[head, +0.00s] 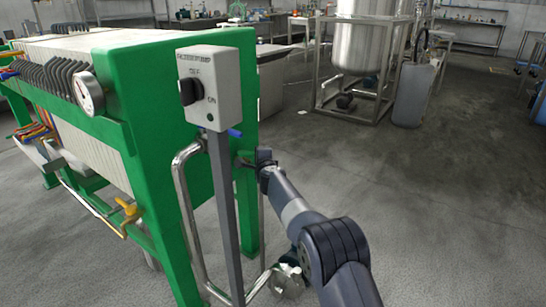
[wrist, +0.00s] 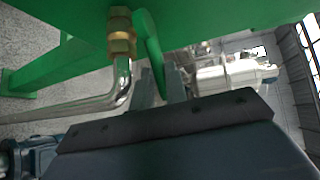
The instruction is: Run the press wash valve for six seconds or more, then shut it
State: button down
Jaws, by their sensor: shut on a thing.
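The press wash valve shows in the wrist view as a brass fitting (wrist: 121,35) with a green lever (wrist: 150,45) beside it. The lever hangs from the green frame and slants slightly away from the fitting. My gripper (wrist: 162,88) is shut on the lower end of this lever. In the head view my gripper (head: 250,161) is at the side of the green press frame (head: 150,100), right of the grey post. The valve body is largely hidden there. I cannot tell whether water is flowing.
A grey switch box (head: 214,88) with a black knob stands on a post (head: 224,215) in front of the press. A blue handle (head: 235,133) shows just behind it. A bent steel pipe (head: 186,200) runs beside the post.

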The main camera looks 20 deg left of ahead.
jog(key=m+h+p, duration=0.1)
jog(key=s+m+t+h+p, duration=0.1)
jog(key=h, duration=0.1)
jog(key=s+m+t+h+p, duration=0.1)
jog(key=p, duration=0.1)
jog(key=shift+a+f, duration=0.15)
jog(key=shift+a, duration=0.1)
jog(key=shift+s+f+m+h, duration=0.1)
jog(key=shift+f+m+h, duration=0.05)
jog(key=shift+m+h, duration=0.2)
jog(key=c, duration=1.4)
grip_release()
jog(key=shift+c, duration=0.2)
jog(key=shift+o, duration=0.2)
jog(key=shift+r, duration=0.2)
